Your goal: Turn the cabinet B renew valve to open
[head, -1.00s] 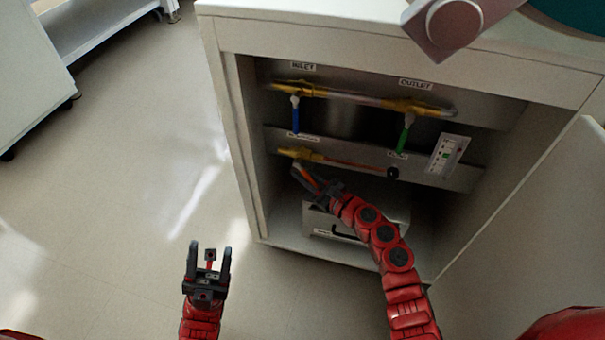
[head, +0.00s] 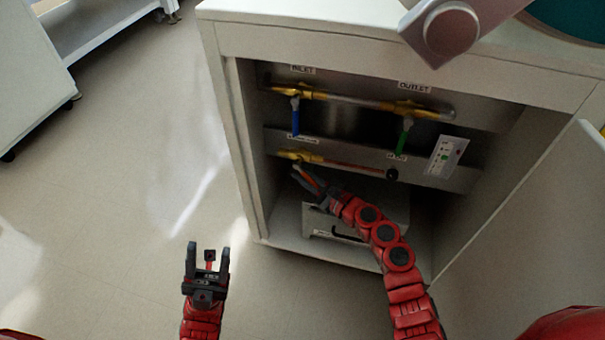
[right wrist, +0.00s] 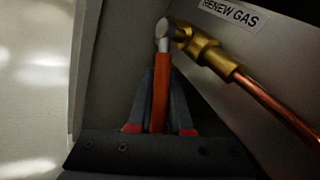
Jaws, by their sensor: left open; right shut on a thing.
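The renew valve is a brass fitting (right wrist: 207,50) on a copper pipe, below a "RENEW GAS" label (right wrist: 233,13) in the right wrist view. Its orange lever (right wrist: 160,92) hangs down from the pale valve stem, across the pipe's direction. In the head view the valve's yellow body (head: 302,156) is on the lower panel inside the cabinet. My right gripper (head: 304,173) is shut on the orange lever, with its dark fingers on either side of it. My left gripper (head: 208,252) is open and empty, over the floor outside the cabinet.
Above are an inlet valve with a blue lever (head: 295,118) and an outlet valve with a green lever (head: 403,136). A white indicator panel (head: 446,157) is at right. A box with a dark handle (head: 345,234) sits below. The open door (head: 545,215) stands at right.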

